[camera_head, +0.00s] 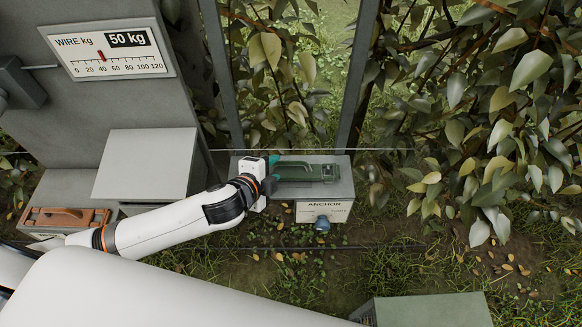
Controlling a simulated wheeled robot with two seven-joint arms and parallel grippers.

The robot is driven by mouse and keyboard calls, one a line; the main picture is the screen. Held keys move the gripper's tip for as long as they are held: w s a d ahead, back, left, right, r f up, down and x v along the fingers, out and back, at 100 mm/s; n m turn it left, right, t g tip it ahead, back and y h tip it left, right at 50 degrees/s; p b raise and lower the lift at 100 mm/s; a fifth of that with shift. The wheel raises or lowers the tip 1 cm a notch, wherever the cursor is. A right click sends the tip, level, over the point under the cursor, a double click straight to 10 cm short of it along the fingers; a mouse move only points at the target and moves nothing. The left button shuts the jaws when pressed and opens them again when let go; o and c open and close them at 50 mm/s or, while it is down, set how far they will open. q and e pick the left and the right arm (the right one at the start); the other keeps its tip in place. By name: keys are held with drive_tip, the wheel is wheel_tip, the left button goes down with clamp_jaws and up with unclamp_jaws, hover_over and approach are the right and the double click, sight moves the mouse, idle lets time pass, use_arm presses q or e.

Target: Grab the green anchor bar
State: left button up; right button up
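The green anchor bar (308,171) lies along the top of a grey box labelled ANCHOR (343,190). My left gripper (273,172) comes in from the left at the bar's left end. Its teal fingers stand apart, one on the far side and one on the near side of that end. I cannot tell whether they touch the bar. The gripper body hides part of the box's left side. My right gripper is not in view.
A gauge (110,49) reading WIRE kg and 50 kg is on the grey panel at upper left. An orange-brown bar (62,217) lies on another box at left. Metal posts, wires and leafy branches (500,100) stand behind and right. A grey-green box (428,311) is at bottom right.

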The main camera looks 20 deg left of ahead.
sight(282, 164)
use_arm(q)
drive_tip(key=shift+w+f+p, duration=0.3)
drive_tip(key=shift+w+p, duration=0.1)
drive_tip(key=shift+w, duration=0.05)
drive_tip(key=x, duration=0.3)
drive_tip(key=shift+d+f+p, duration=0.1)
drive_tip(key=shift+f+p, duration=0.1)
drive_tip(key=shift+p, duration=0.2)
drive_tip(key=shift+w+d+f, duration=0.1)
drive_tip(key=shift+w+f, duration=0.15)
drive_tip(key=shift+w, duration=0.1)
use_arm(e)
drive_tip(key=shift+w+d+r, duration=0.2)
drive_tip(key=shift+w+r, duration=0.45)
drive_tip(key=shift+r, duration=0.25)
use_arm(q)
drive_tip(key=shift+s, duration=0.1)
clamp_jaws()
